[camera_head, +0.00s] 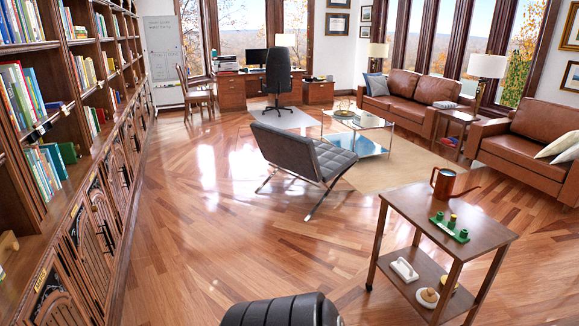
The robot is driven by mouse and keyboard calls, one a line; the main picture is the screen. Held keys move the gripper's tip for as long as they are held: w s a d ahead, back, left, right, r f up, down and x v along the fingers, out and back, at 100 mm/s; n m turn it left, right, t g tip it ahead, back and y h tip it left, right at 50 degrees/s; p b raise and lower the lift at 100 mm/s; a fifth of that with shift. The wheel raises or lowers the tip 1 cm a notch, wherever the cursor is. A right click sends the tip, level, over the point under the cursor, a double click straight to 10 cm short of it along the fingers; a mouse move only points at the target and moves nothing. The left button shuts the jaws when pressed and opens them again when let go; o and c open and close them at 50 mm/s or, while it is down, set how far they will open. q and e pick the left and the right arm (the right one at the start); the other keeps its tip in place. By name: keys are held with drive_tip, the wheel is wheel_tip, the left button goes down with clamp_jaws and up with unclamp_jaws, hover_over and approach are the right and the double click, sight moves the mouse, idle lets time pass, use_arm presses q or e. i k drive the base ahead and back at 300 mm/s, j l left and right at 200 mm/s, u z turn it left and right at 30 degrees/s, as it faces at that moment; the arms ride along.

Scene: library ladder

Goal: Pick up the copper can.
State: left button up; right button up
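The copper can (444,184) stands upright on the top of a small brown wooden side table or cart (410,204) at the right. It has a dark-rimmed open top, a handle on its left side and a thin spout pointing right. Nothing touches it or hides it. Neither of my grippers shows in the head view.
A green tray-like piece (450,232) with small upright parts is in front of the can. The lower shelf holds a white handled block (404,269) and a round pale item (428,296). A black padded thing (280,312) is cut off below. Bare floor (220,230) lies left.

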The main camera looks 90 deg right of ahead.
sight(443, 189)
drive_tip(key=z, duration=3.85)
drive_tip(key=i+z, duration=0.1)
drive_tip(key=z, duration=0.4)
drive_tip(key=i+j+z, duration=0.25)
drive_tip(key=i+j, duration=0.15)
drive_tip(key=j, duration=0.15)
drive_tip(key=i+j+z, duration=0.15)
drive_tip(key=j, duration=0.2)
drive_tip(key=i+j+z, duration=0.3)
drive_tip(key=j, duration=0.4)
drive_tip(key=i+l, duration=0.05)
